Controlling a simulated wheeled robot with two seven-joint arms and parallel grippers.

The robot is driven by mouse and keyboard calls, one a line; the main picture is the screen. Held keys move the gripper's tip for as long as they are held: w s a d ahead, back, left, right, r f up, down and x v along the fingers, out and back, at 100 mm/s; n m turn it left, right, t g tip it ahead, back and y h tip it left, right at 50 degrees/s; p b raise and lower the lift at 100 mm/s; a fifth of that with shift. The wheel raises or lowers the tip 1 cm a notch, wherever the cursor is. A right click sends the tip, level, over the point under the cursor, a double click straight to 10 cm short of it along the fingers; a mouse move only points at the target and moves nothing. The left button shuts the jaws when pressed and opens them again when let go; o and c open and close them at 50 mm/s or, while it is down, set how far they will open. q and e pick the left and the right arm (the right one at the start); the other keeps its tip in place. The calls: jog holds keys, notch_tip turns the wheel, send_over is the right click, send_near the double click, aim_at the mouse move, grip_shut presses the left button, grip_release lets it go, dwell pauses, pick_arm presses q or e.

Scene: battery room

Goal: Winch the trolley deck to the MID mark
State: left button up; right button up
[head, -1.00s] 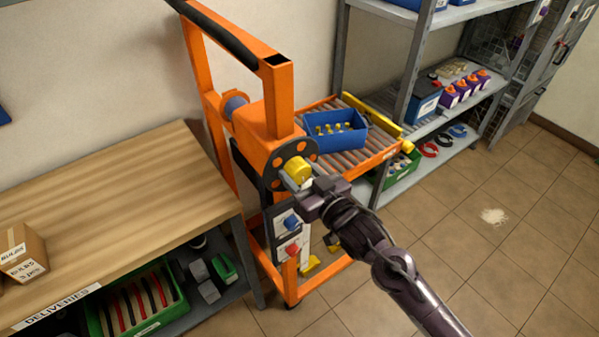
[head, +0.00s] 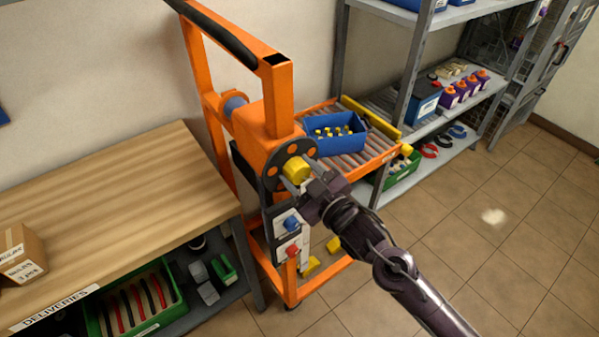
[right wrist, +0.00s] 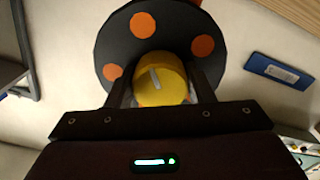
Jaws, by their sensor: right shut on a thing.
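The orange trolley (head: 283,110) stands between the bench and the shelving. Its roller deck (head: 385,155) carries a blue bin (head: 345,147) with several yellow-topped items. On the trolley's mast is a dark winch disc (head: 270,171) with orange spots and a yellow hub knob (head: 296,168). My right gripper (head: 303,178) is shut on this knob. In the right wrist view, the knob (right wrist: 158,80) with a pale line sits between the fingers (right wrist: 160,92), in front of the disc (right wrist: 120,55). I cannot make out a MID mark. My left gripper is not in view.
A wooden bench (head: 110,220) marked DELIVERIES stands at left, with a green crate (head: 140,322) below. Blue and red controls (head: 291,224) sit on the trolley under the disc. Grey shelving (head: 405,95) stands behind the deck. The tiled floor (head: 480,255) at right is open.

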jog(key=o, duration=1)
jog(key=shift+s+d+f, duration=0.1)
jog(key=shift+s+d, duration=0.1)
jog(key=b+v, duration=0.2)
jog(key=v, duration=0.5)
jog(key=shift+s, duration=0.1)
dwell(0.6)
